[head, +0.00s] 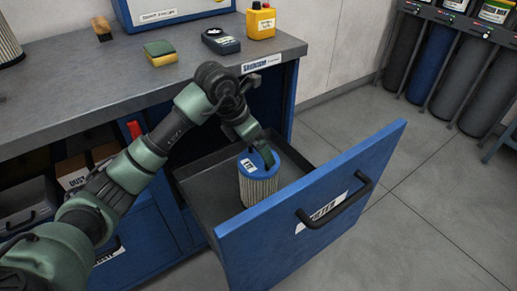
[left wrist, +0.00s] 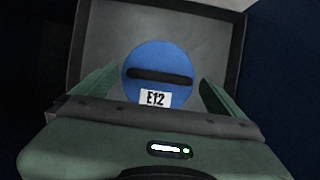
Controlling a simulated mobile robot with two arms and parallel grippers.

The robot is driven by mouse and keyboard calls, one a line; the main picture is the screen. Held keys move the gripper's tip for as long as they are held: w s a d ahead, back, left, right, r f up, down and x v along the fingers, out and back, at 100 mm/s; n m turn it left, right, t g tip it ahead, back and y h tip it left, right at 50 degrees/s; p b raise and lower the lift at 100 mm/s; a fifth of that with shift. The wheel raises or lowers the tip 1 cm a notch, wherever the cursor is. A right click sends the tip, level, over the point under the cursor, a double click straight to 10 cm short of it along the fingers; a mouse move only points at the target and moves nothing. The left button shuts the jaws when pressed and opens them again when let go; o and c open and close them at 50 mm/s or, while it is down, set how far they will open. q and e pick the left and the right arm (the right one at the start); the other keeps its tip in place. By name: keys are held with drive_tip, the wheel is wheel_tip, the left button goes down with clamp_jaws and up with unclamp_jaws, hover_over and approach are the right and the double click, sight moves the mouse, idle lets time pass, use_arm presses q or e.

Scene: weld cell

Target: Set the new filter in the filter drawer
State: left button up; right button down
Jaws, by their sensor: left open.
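The new filter (head: 258,186) is a pleated cylinder with a blue cap and a white label. It stands upright inside the open filter drawer (head: 205,206), which has a blue front and a black handle. In the left wrist view the blue cap (left wrist: 160,68) shows a dark bar across it and the label E12. My left gripper (head: 263,158) is at the top of the filter, its fingers open on either side of the cap. In the left wrist view my left gripper (left wrist: 158,88) also shows a finger at each side. My right gripper is not in view.
The workbench (head: 90,75) holds a sponge (head: 160,53), a dark meter (head: 221,41) and a yellow bottle (head: 261,21). Another pleated filter (head: 9,42) stands at the far left. Gas cylinders (head: 432,66) stand at the back right. The floor right of the drawer is clear.

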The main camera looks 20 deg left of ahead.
use_arm(q)
drive_tip(key=v, duration=0.9)
drive_tip(key=shift+p, duration=0.45)
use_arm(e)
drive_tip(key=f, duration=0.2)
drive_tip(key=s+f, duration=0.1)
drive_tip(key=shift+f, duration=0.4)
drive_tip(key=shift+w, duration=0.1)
